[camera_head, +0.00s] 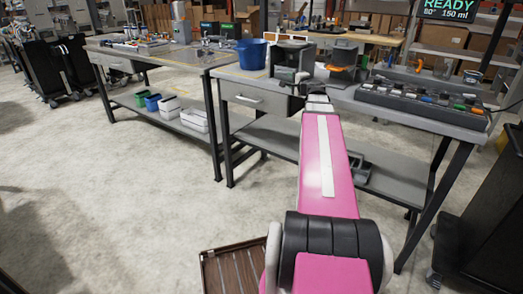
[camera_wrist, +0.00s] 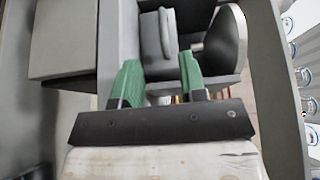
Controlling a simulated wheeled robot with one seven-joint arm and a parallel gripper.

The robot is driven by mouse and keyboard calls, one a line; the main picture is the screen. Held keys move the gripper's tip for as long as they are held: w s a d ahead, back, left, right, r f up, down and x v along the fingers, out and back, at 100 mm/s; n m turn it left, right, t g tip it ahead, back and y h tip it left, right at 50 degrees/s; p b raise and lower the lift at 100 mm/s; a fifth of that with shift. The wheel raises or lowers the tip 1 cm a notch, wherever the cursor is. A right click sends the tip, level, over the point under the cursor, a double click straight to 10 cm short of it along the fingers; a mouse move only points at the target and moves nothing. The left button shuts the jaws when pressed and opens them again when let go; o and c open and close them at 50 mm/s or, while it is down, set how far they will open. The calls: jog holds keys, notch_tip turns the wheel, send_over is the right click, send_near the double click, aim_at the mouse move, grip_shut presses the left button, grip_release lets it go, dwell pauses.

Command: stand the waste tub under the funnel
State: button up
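A blue round tub (camera_head: 251,53), which may be the waste tub, stands on the grey worktop left of a grey boxy machine (camera_head: 292,58). I cannot make out a funnel for sure in either view. My gripper (camera_head: 304,80) is in front of the machine, to the right of the tub and apart from it. In the wrist view my gripper's green fingers (camera_wrist: 160,82) are spread, with nothing clearly held between them. Beyond them is a grey housing with an open recess and a grey handled part (camera_wrist: 158,40). The blue tub does not show there.
A black tray of several small items (camera_head: 420,100) lies on the worktop at right. An orange-and-grey tool (camera_head: 340,70) is near the machine. Green, blue and white bins (camera_head: 168,108) sit on the left table's lower shelf. A brown slatted crate (camera_head: 232,268) is on the floor.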

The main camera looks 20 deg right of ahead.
jog(key=s+a+f+n+g+y, duration=0.1)
jog(key=s+a+f+n+g, duration=0.3)
jog(key=a+f, duration=0.65)
jog(key=s+a+f+n+g+y, duration=0.25)
jog(key=a+f+n+g, duration=0.25)
jog(key=a+f, duration=0.55)
jog(key=s+a+f+n+g+h, duration=0.2)
jog(key=s+f+n+g+h, duration=0.1)
jog(key=s+f, duration=0.5)
jog(key=s+a+f+n+g+h, duration=0.3)
jog(key=s+f+n+g, duration=0.1)
jog(key=s+f, duration=0.4)
jog(key=shift+s+f+g, duration=0.25)
jog(key=shift+f+g, duration=0.05)
jog(key=shift+g, duration=0.5)
